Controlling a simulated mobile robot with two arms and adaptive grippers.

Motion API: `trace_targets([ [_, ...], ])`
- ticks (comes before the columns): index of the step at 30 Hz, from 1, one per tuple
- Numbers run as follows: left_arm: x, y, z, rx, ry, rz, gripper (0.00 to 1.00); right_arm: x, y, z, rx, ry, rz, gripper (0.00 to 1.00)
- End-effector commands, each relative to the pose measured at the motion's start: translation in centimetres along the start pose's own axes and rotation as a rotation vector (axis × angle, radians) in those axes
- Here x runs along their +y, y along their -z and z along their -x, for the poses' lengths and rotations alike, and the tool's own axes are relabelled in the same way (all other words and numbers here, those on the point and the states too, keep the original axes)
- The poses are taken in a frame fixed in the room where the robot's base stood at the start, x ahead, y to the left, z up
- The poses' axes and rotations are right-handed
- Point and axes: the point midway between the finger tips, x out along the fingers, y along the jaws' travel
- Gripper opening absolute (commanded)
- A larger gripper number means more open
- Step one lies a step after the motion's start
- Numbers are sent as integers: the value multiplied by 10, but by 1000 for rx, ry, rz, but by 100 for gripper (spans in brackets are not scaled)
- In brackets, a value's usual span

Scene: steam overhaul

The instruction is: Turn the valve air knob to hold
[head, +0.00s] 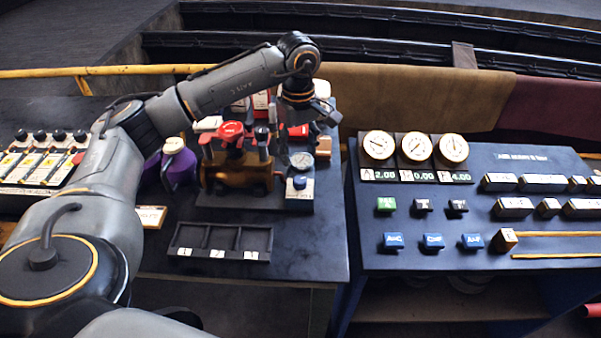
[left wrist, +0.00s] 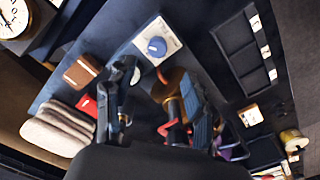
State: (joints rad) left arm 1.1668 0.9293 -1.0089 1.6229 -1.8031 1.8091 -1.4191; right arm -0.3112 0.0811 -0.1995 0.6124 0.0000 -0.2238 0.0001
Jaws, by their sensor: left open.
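A small blue knob (head: 299,182) sits on a white-faced block at the right front corner of the valve stand. It also shows in the left wrist view (left wrist: 157,46), with a white plate around it; its label is too small to read. My left gripper (head: 301,122) is above and behind the knob, open and apart from it. In the left wrist view the two fingers of my left gripper (left wrist: 160,88) are spread, with nothing held between them. The knob lies just beyond the fingertips. My right gripper is not in view.
A brass valve body (head: 236,172) with red and dark handles stands left of the knob. A small gauge (head: 302,160) is behind the knob. An empty three-slot tray (head: 222,240) lies in front. A panel of gauges and buttons (head: 480,220) stands to the right.

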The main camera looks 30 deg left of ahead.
Motion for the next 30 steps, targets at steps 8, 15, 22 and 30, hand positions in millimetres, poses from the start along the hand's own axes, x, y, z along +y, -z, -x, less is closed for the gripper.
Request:
trace_targets([
  [8,-1,-1,-57,-2,4,1,54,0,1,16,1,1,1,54],
  [15,0,0,-86,-1,1,1,54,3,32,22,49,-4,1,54],
  [22,0,0,-92,-1,-1,1,54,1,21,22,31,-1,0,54],
  [30,0,0,-92,-1,-1,1,28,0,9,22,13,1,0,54],
])
